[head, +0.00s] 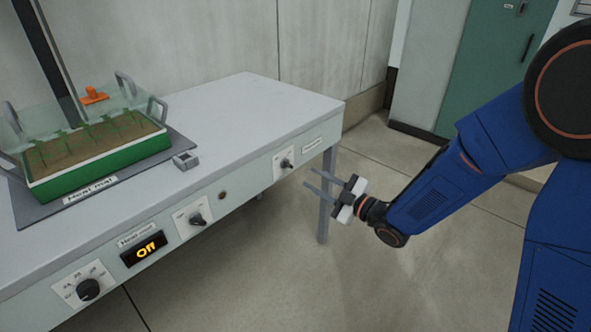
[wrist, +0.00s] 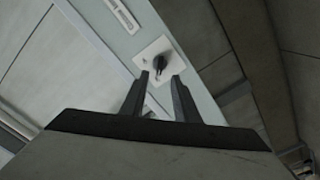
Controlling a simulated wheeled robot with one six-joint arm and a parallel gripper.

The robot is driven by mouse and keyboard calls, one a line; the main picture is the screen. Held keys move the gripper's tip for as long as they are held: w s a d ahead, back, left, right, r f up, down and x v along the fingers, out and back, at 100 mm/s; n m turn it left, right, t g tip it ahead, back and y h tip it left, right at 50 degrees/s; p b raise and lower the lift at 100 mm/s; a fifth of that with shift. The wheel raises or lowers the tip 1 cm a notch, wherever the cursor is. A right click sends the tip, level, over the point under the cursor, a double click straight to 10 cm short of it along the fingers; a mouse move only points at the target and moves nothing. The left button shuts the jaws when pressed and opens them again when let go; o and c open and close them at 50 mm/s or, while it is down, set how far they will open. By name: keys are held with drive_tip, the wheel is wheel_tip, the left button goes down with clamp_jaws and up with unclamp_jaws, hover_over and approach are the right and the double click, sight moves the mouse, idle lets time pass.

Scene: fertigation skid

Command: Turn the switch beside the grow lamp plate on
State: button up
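A black rotary switch on a white plate (head: 285,163) sits at the right end of the table's front panel. It also shows in the wrist view (wrist: 160,63), just beyond my fingertips. A white label plate (head: 311,143) is beside it on the right, its lettering too small to read surely. In the wrist view this label plate (wrist: 122,14) is at the top. My gripper (head: 308,178) is open and empty in front of the panel, its two fingers apart and pointing toward the switch. The fingers (wrist: 160,75) appear either side of the knob, contact not visible. I cannot tell the knob's setting.
A green planter tray (head: 95,171) and a small grey box (head: 186,160) are on the table (head: 245,110). Floor in front is clear.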

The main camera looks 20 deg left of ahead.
sight(290, 167)
drive_tip(key=x, duration=0.8)
drive_tip(key=shift+w+a, duration=0.15)
drive_tip(key=shift+a, duration=0.05)
clamp_jaws()
